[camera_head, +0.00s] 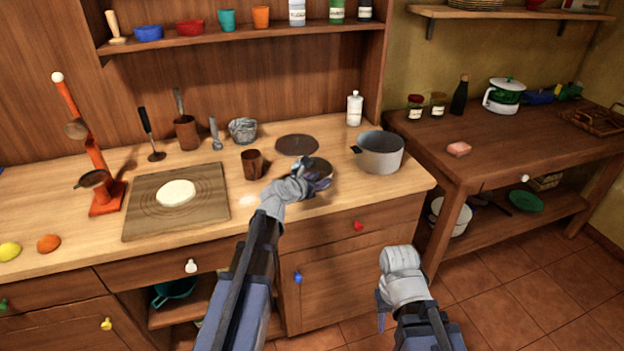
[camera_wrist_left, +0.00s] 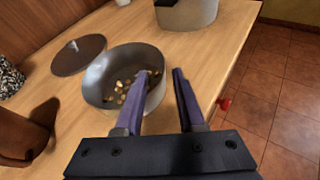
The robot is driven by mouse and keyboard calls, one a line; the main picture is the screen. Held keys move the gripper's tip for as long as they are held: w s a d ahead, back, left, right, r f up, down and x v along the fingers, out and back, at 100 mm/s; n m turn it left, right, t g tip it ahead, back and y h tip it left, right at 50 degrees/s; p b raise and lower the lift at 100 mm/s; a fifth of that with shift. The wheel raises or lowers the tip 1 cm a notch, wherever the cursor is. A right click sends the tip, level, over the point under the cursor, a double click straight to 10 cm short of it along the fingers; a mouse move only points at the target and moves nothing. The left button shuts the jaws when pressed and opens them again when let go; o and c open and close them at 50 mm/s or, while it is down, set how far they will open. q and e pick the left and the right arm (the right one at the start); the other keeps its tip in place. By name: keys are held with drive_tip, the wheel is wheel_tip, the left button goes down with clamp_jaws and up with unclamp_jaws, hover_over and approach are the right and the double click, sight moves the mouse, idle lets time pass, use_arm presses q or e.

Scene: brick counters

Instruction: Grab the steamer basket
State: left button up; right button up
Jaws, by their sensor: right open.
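A round grey metal vessel (camera_wrist_left: 98,80) with small yellowish pieces inside stands on the wooden counter. It looks like the steamer basket. In the head view the basket (camera_head: 320,165) is partly hidden by my left gripper (camera_head: 316,184). In the left wrist view my left gripper (camera_wrist_left: 160,72) is open at the basket's near right side. One finger overlaps the vessel's inside and the other is outside its rim, with a gap between them. I cannot tell whether either finger touches the wall. My right gripper (camera_head: 383,308) is open and empty in front of the counter.
A grey pot (camera_head: 380,158) stands right of the basket, and a dark round lid (camera_head: 297,144) lies behind it. A brown cup (camera_head: 251,164) stands to its left. A board with dough (camera_head: 176,193) lies further left. The counter's front edge is close to the basket.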

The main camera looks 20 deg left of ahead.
sight(326, 177)
use_arm(q)
drive_tip(key=b+x, duration=0.1)
drive_tip(key=x, duration=0.3)
drive_tip(key=shift+w+d+f+b, duration=0.1)
drive_tip(key=shift+w+f+b, duration=0.1)
drive_tip(key=shift+w+b, duration=0.1)
drive_tip(key=shift+c, duration=0.2)
drive_tip(key=shift+s, duration=0.1)
clamp_jaws()
idle(0.8)
